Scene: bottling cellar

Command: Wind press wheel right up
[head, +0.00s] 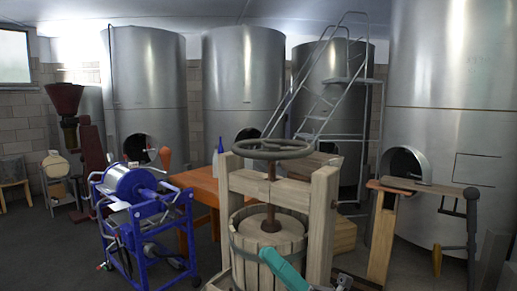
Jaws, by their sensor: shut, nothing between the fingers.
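The press wheel (272,149) is a dark grey handwheel with spokes, lying level above the wooden press. It sits on an upright brown screw (271,188) that passes through the thick top beam (248,185) between two pale wooden posts. Below the beam, the screw ends at the round wooden press plate (267,222) at the top of the slatted basket (250,268). I see no fingers at the wheel, and I cannot make out my gripper. A tilted teal part (284,268) crosses in front of the basket; I cannot tell what it belongs to.
A blue-framed machine (145,220) stands close left of the press, with an orange table (200,184) behind. A wooden stand (385,235) is to the right. Large steel tanks (243,85) and a metal stair (318,110) fill the back. Dark floor is open at front left.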

